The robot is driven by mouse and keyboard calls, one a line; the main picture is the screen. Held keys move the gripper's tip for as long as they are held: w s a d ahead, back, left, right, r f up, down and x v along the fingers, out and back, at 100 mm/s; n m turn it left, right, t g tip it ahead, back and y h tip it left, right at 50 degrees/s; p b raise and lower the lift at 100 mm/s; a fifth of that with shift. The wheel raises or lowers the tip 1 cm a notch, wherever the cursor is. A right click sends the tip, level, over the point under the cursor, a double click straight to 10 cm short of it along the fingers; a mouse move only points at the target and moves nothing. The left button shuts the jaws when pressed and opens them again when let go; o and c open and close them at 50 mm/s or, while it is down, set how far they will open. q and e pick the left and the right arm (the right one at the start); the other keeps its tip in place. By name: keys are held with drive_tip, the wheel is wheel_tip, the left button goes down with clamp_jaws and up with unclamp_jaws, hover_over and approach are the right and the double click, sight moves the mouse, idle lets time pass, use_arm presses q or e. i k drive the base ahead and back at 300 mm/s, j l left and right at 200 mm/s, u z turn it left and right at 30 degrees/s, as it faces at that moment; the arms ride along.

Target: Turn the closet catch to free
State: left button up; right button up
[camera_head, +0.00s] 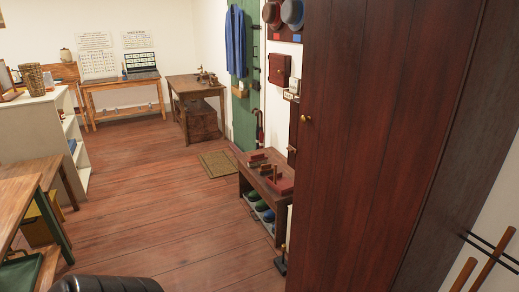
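A tall dark red wooden closet (390,140) fills the right half of the head view, its plank face turned toward me. A small round brass piece (307,118) sits near its left edge at upper mid-height. It is too small here to tell whether it is a knob or the catch, or how it is turned. Another small light-brown piece (292,150) shows just left of the closet's edge, lower down; I cannot tell what it is. Neither of my grippers is in view.
A low bench (262,180) with brushes on top and shoes below stands left of the closet. A white shelf (40,130) and tables stand at the left. Wooden rods (490,262) hang at the lower right. The plank floor (165,225) between is mostly clear.

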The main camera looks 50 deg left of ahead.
sight(291, 148)
drive_tip(key=j+u, duration=0.1)
drive_tip(key=u, duration=1.4)
drive_tip(key=i+j, duration=0.45)
drive_tip(key=i+j+z, duration=0.1)
drive_tip(key=i+j, duration=0.3)
drive_tip(key=j, duration=0.15)
drive_tip(key=i+j, duration=0.4)
drive_tip(key=j+z, duration=0.05)
drive_tip(key=j, duration=0.05)
